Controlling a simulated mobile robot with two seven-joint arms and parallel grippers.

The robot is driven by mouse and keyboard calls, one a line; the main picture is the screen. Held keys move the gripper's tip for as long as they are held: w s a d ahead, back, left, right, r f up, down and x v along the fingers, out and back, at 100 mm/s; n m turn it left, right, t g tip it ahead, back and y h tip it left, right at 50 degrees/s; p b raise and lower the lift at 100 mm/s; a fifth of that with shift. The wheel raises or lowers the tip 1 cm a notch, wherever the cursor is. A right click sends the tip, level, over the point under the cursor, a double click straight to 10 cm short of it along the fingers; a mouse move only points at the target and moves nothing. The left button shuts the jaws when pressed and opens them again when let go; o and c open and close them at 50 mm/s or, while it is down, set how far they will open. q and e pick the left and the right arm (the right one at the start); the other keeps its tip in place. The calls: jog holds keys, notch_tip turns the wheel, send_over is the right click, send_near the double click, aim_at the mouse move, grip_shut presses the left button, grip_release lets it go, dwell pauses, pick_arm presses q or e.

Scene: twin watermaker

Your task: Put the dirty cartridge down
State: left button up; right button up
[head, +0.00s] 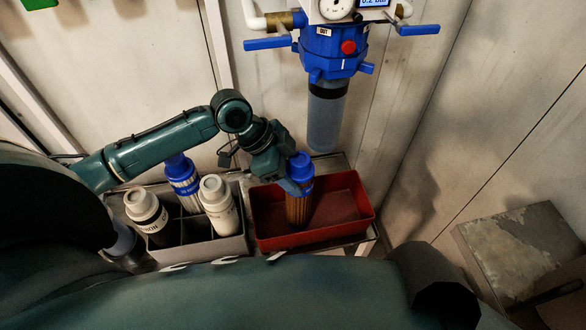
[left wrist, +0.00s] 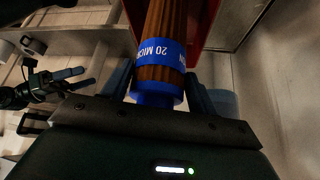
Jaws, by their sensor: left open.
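The dirty cartridge (head: 298,209), brown and pleated with a blue cap, stands about upright in the red tray (head: 268,240). It also shows in the left wrist view (left wrist: 160,55), with a blue band reading "20 MICR". My left gripper (head: 290,178) is at the cap end of the cartridge. In the left wrist view its open fingers (left wrist: 163,88) lie on either side of the blue cap; I cannot tell whether they touch it. The foot of the cartridge is inside the tray.
A grey divided crate (head: 213,247) left of the red tray holds a blue-capped white cartridge (head: 182,178) and two white-capped containers. Above hangs a blue filter head (head: 335,52) with a gauge, valve handles and a grey bowl (head: 326,115). The tray's right part is empty.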

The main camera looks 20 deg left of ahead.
pick_arm(q)
jog(key=o, duration=0.4)
jog(key=shift+c, duration=0.2)
jog(key=shift+r, duration=0.15)
jog(key=v, duration=1.2)
jog(key=shift+p, duration=0.3)
